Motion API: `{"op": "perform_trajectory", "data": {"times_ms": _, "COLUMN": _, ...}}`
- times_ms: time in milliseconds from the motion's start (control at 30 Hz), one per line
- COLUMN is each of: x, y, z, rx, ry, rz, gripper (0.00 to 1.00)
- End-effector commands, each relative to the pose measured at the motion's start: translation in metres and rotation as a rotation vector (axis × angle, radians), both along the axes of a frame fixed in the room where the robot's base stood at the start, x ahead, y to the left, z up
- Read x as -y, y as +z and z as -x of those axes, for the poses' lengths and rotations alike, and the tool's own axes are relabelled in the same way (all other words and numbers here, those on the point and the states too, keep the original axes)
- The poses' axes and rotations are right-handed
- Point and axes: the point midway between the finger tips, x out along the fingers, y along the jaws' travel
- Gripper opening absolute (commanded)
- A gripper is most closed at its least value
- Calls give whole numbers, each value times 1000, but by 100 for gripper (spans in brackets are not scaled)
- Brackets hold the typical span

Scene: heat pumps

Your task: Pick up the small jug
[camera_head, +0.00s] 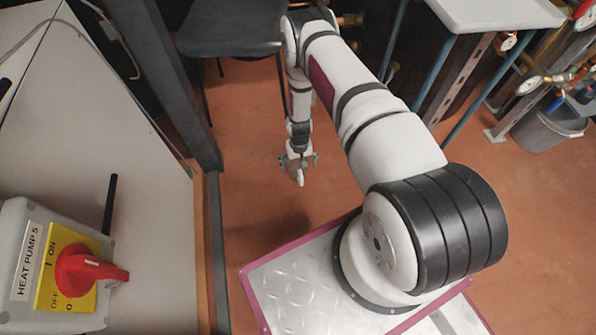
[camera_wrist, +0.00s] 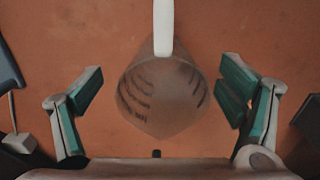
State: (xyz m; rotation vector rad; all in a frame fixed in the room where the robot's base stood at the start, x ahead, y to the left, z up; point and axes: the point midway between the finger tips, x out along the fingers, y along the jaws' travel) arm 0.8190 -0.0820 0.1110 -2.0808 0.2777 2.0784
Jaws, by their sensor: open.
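The small jug (camera_wrist: 160,100) is translucent, with dark measuring marks on its wall and a white handle (camera_wrist: 163,28) pointing to the top of the wrist view. I look at it from above. My gripper (camera_wrist: 163,88) is open, with one green-padded finger on each side of the jug. A gap shows between each finger and the jug, so they look apart. In the head view my gripper (camera_head: 299,160) hangs low over the floor, with a small white piece just below it that may be the jug's handle. The jug's body is hard to make out there.
The reddish-brown floor (camera_head: 260,220) is open around the gripper. A dark post and grey cabinet with a red switch (camera_head: 82,272) stand on the left. A dark chair (camera_head: 230,28) is behind the arm. Pipes, a white-topped stand (camera_head: 495,12) and a grey bucket (camera_head: 540,128) are at right.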

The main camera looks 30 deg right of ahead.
Motion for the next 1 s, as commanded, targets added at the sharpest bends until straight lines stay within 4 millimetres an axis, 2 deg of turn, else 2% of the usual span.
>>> {"op": "perform_trajectory", "data": {"times_ms": 300, "x": -1, "y": -42, "z": -4, "rx": -2, "ry": -1, "rz": -1, "gripper": 88}}
{"op": "perform_trajectory", "data": {"times_ms": 600, "x": -1, "y": -45, "z": -4, "rx": -1, "ry": 0, "rz": 0, "gripper": 88}}
{"op": "perform_trajectory", "data": {"times_ms": 800, "x": -1, "y": -45, "z": -4, "rx": -1, "ry": 0, "rz": 0, "gripper": 43}}
{"op": "perform_trajectory", "data": {"times_ms": 833, "x": -1, "y": -45, "z": -4, "rx": -1, "ry": 0, "rz": 0, "gripper": 39}}
{"op": "perform_trajectory", "data": {"times_ms": 1000, "x": -1, "y": -45, "z": -4, "rx": -1, "ry": 0, "rz": 0, "gripper": 39}}
